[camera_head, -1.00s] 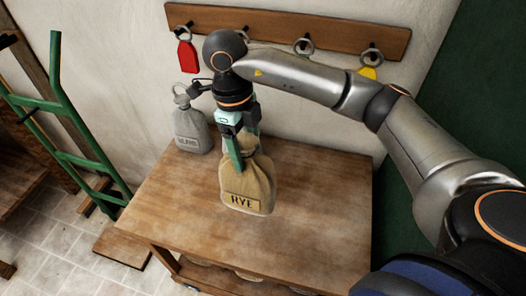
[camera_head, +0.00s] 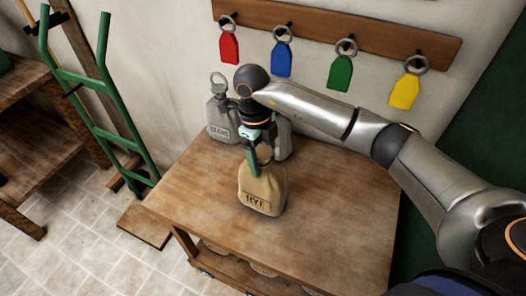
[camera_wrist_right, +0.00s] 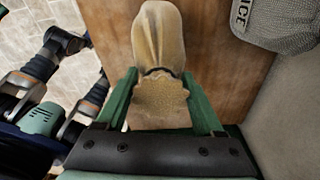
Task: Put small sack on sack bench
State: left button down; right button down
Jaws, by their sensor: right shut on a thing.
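The small tan sack marked RYE (camera_head: 262,192) is upright over the front-middle of a wooden bench top (camera_head: 330,225). My right gripper (camera_head: 257,158) is shut on its neck from above. In the right wrist view the sack (camera_wrist_right: 158,35) hangs between the two green fingers (camera_wrist_right: 163,105). I cannot tell whether its base touches the bench top. A grey sack marked BEANS (camera_head: 220,120) stands at the back left of the bench, and another grey sack (camera_head: 284,138) is partly hidden behind my gripper. My left gripper does not show.
Red (camera_head: 229,47), blue (camera_head: 281,57), green (camera_head: 340,73) and yellow (camera_head: 404,91) tags hang from a wall rack. A green hand truck (camera_head: 92,90) leans at the left. The bench top's right side is clear. Sacks (camera_head: 262,270) lie on a shelf below.

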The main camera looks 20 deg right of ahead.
jog(key=shift+r, duration=0.15)
grip_release()
jog(key=r, duration=0.8)
jog(key=w+a+r, duration=0.1)
jog(key=r, duration=0.2)
jog(key=shift+r, duration=0.4)
